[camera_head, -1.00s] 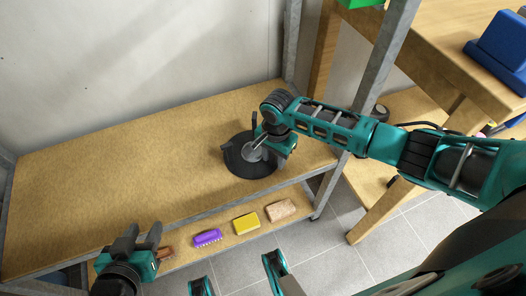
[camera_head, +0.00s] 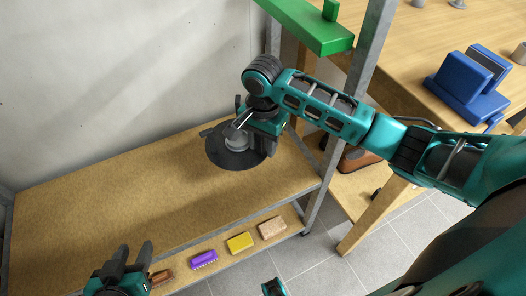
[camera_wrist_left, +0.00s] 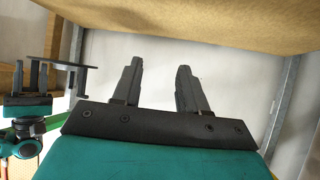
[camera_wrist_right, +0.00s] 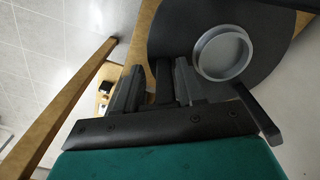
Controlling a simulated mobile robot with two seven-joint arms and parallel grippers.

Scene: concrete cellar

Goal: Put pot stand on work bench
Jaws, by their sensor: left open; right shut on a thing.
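The pot stand is a dark round plate (camera_head: 226,157) with a grey ring in its middle and black pegs at its rim. In the right wrist view, the peg (camera_wrist_right: 163,85) sits between the fingers, beside the grey ring (camera_wrist_right: 223,53). The plate also shows in the left wrist view (camera_wrist_left: 80,66). The work bench (camera_head: 415,40) is a light wooden top at the upper right. My left gripper (camera_head: 134,262) is open and empty at the lower left.
A metal post (camera_head: 352,85) stands between the shelf (camera_head: 130,200) and the bench. A green object (camera_head: 305,25) is at the top. A blue tool (camera_head: 468,85) stands on the bench. Purple (camera_head: 204,259), yellow (camera_head: 240,243) and tan (camera_head: 272,228) items lie on the lower board.

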